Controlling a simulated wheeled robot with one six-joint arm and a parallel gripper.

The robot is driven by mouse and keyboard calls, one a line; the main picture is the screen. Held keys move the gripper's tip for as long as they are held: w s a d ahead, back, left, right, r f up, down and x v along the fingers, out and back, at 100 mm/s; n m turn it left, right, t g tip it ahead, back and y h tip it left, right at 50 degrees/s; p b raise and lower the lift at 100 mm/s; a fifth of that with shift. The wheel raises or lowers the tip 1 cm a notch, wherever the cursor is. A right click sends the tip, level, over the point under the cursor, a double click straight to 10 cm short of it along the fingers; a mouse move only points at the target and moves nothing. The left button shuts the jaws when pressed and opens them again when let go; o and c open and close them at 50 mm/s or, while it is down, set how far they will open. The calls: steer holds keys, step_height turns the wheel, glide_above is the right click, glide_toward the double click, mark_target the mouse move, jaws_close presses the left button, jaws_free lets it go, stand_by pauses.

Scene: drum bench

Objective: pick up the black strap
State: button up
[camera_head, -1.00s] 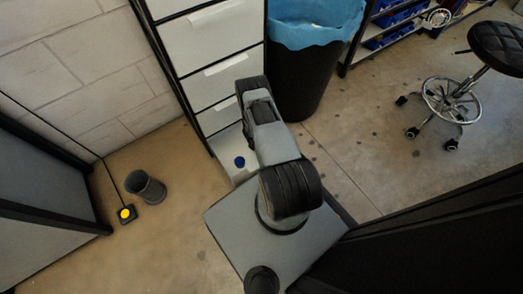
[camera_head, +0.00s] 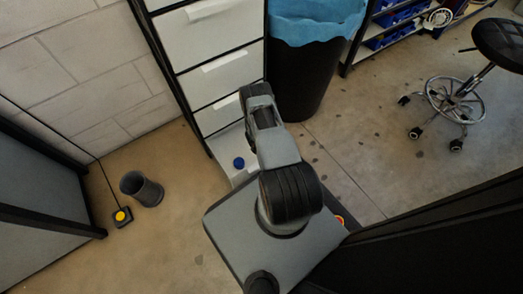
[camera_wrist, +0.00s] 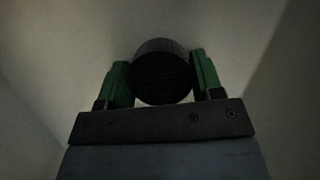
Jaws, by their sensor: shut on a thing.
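The black strap (camera_wrist: 162,75) shows in the wrist view as a dark, ribbed, rounded roll. It sits between the two green fingers of my gripper (camera_wrist: 160,68), which is shut on it. Behind it is only a plain, dim, pale surface, and I cannot tell how far off that surface is. In the head view my arm reaches toward the white drawer cabinet, and neither the gripper nor the strap can be made out there.
The white drawer cabinet (camera_head: 221,53) stands ahead, with a small blue round thing (camera_head: 239,162) at its foot. A black bin (camera_head: 298,75) with a blue liner is beside it. A dark grey cup (camera_head: 142,188) and a yellow-buttoned box (camera_head: 122,216) are at left. A stool (camera_head: 455,100) is at right.

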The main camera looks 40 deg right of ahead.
steer(key=c, duration=0.3)
